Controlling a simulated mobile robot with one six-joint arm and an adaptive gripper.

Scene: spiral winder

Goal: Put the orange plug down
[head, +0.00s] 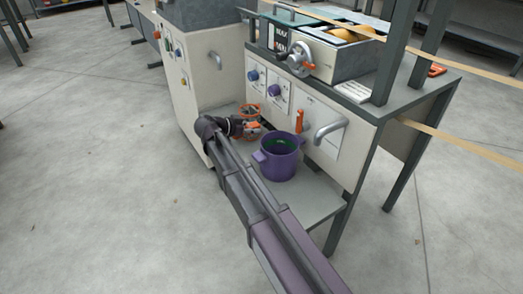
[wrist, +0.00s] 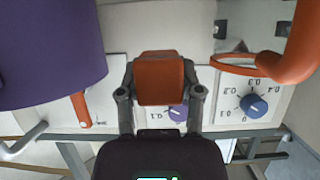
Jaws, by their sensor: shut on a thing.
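The orange plug (wrist: 160,80) shows in the wrist view as a block between the two fingers. My gripper (wrist: 160,88) is shut on it. In the head view my gripper (head: 246,126) is over the low shelf (head: 312,205), left of the purple pot (head: 279,160). The plug is small there and hard to tell from other orange parts beside the gripper. Whether it touches anything beneath is not clear. The pot also shows large at the left of the wrist view (wrist: 45,50).
A curved orange part (wrist: 295,50) is close on the right in the wrist view. A grey-white cabinet (head: 205,80) stands left. The floor in front is clear.

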